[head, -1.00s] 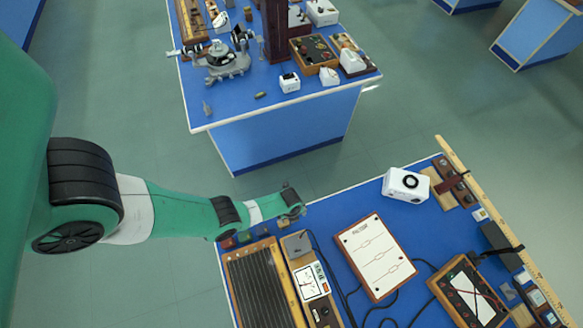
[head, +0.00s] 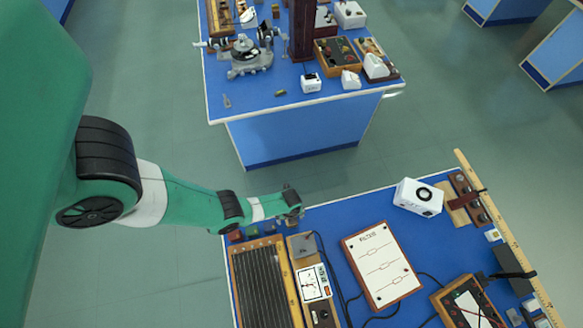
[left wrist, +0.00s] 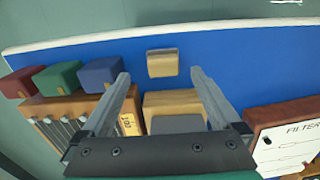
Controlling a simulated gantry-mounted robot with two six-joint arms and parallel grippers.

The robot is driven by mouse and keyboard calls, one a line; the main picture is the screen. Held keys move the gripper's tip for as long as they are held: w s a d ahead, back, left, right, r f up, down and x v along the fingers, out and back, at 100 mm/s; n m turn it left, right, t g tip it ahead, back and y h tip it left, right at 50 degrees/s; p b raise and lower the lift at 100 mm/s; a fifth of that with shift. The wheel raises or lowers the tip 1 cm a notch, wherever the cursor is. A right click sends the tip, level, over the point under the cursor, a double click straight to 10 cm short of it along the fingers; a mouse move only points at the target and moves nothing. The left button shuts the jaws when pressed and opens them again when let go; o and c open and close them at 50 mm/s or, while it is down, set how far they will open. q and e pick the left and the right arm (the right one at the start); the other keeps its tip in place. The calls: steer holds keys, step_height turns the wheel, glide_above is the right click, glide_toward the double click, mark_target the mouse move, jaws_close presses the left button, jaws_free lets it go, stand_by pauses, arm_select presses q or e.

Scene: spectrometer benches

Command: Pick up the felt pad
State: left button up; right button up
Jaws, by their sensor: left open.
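A small tan block with a browner front edge, which looks like the felt pad (left wrist: 162,63), lies on the blue bench top near its edge in the left wrist view. My left gripper (left wrist: 160,74) is open and empty, with its fingers apart on either side of the pad's line. I cannot tell how high the fingertips are above the bench. In the head view my left gripper (head: 292,207) is over the near bench's far edge and covers most or all of the pad. My right gripper is not in view.
Red (left wrist: 18,83), green (left wrist: 57,78) and blue (left wrist: 100,73) blocks stand left of the pad. A wooden-framed stringed board (head: 262,285), a meter panel (head: 313,283) and a FILTER board (head: 382,265) lie nearby. Blue bench around the pad is clear.

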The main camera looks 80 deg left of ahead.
arm_select(q)
steer(key=f+b, duration=0.5)
steer(key=shift+w+f, duration=0.1)
steer(key=shift+w, duration=0.15)
jaws_close()
